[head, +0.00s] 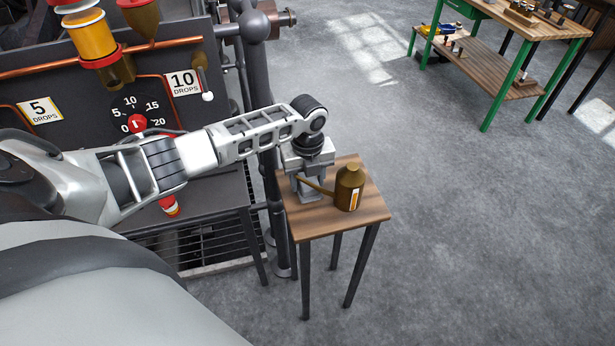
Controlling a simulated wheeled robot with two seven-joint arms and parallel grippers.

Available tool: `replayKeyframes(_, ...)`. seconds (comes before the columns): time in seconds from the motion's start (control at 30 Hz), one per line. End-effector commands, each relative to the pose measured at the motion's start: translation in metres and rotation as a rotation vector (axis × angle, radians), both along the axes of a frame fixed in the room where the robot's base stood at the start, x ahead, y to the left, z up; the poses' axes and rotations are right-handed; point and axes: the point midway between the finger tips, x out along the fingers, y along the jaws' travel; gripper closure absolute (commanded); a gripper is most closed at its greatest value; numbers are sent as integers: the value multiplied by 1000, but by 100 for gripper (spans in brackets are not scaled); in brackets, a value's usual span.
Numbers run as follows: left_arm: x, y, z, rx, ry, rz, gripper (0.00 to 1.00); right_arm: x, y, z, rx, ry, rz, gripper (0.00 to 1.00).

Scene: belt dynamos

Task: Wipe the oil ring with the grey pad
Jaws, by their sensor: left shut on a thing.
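My left gripper (308,190) points down at the top of a small wooden stand (345,222). It is shut on a small grey thing at its fingertips, which looks like the grey pad (308,198); the fingers hide most of it. A brass oil can (349,188) with an orange and white label stands upright just right of the gripper. Its thin spout points left, towards the fingers. I cannot make out an oil ring on the stand top; the can and gripper cover part of it. My right gripper is not in view.
A dark panel (75,75) with a drops dial (137,122), number cards and copper pipes stands at the left. Dark vertical pipes (262,100) rise behind the stand. A green-legged workbench (530,30) is at the far right. The grey floor (480,240) between is clear.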

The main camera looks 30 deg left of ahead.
Motion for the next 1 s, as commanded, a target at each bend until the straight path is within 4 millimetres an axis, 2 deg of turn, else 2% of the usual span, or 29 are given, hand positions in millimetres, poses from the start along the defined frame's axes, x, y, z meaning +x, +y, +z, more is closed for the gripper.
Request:
replayKeyframes(0.53, 0, 0, 0, -1, -1, 1, 69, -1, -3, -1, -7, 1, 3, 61)
replayKeyframes(1.0, 0, 0, -9, 0, 0, 1, 69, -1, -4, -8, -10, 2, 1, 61)
